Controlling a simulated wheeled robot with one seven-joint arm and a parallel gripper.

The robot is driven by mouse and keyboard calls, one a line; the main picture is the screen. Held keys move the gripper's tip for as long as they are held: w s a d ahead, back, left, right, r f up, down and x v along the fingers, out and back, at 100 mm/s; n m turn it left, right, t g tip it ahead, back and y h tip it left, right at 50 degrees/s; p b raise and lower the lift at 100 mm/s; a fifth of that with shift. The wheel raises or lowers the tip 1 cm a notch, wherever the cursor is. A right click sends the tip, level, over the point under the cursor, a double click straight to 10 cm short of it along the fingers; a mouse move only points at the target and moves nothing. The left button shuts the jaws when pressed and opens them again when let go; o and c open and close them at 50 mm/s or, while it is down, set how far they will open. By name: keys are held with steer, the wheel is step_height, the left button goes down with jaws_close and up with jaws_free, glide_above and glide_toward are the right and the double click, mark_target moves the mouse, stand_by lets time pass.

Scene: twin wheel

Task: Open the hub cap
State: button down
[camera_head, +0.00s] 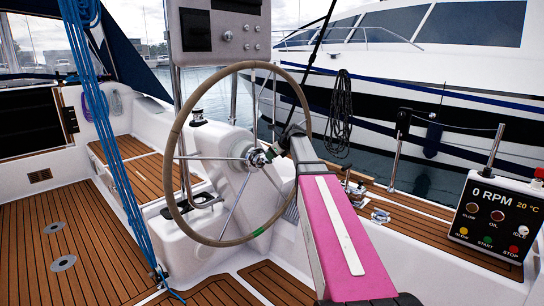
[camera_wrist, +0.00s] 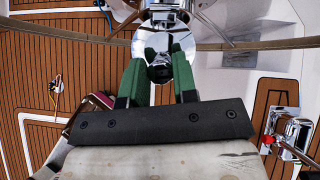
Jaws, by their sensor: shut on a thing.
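The steering wheel (camera_head: 171,166) with its tan rim stands in the middle of the head view. The hub cap (camera_head: 257,158) sits at the wheel's centre, where the spokes meet. In the wrist view the hub cap (camera_wrist: 159,71) is a shiny, dark-centred round piece in front of a chrome disc. My gripper (camera_head: 268,153) reaches the hub from the right. In the wrist view the green fingers of my gripper (camera_wrist: 159,78) lie on both sides of the cap and are shut on it. The fingers hide the cap's sides.
A white pedestal (camera_head: 228,160) stands behind the wheel. Blue ropes (camera_head: 105,140) hang at the left. A control panel (camera_head: 493,218) reading 0 RPM is at the right. A chrome winch (camera_wrist: 293,130) with a red part is at the wrist view's right. Open teak deck (camera_head: 40,240) lies at the left.

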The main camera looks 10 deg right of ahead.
steer(key=r+g+h, duration=0.1)
steer(key=w+r+g+h, duration=0.1)
steer(key=shift+a+g, duration=0.3)
steer(key=shift+a+r+g+h, duration=0.1)
steer(key=shift+r+g+h, duration=0.25)
steer(key=shift+g+h, duration=0.25)
steer(key=c, duration=0.9)
jaws_free()
steer(key=v, duration=1)
steer(key=shift+d+r, duration=0.25)
steer(key=shift+r, duration=0.05)
